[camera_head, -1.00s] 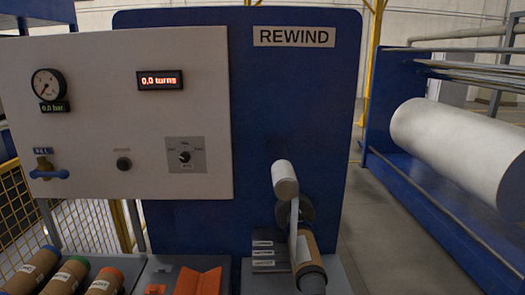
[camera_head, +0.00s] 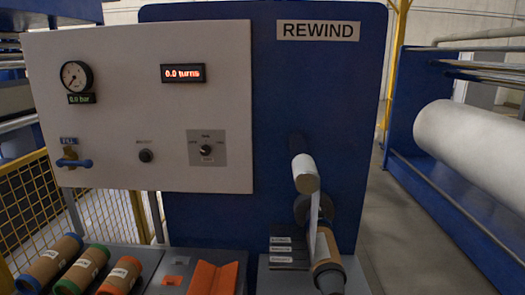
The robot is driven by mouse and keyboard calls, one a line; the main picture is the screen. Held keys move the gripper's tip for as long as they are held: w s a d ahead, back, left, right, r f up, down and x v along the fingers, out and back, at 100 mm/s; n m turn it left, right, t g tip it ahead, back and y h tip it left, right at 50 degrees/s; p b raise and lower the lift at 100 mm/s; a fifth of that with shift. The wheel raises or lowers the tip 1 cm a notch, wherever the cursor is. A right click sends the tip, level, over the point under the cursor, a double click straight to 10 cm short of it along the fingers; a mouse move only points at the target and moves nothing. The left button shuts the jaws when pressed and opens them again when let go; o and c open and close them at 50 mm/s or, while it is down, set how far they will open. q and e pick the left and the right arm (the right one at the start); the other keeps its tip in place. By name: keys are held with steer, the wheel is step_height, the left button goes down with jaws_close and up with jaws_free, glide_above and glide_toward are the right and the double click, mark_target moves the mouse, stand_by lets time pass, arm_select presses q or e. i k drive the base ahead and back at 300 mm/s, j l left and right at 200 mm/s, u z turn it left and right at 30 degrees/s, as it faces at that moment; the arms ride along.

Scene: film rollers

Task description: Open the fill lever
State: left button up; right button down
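The fill lever (camera_head: 74,163) is a blue handle on a brass valve at the lower left of the pale control panel (camera_head: 130,115). Neither of my grippers is in view, and nothing touches the lever.
Cores with blue, green and orange ends (camera_head: 83,268) lie at the lower left, beside an orange cradle (camera_head: 213,278). The rewind spindle holds a core (camera_head: 323,246) at the right. A large white roll (camera_head: 470,150) stands far right. Yellow mesh fencing (camera_head: 32,210) is behind the panel's left.

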mark_target(88, 163)
steer(key=u, duration=1.35)
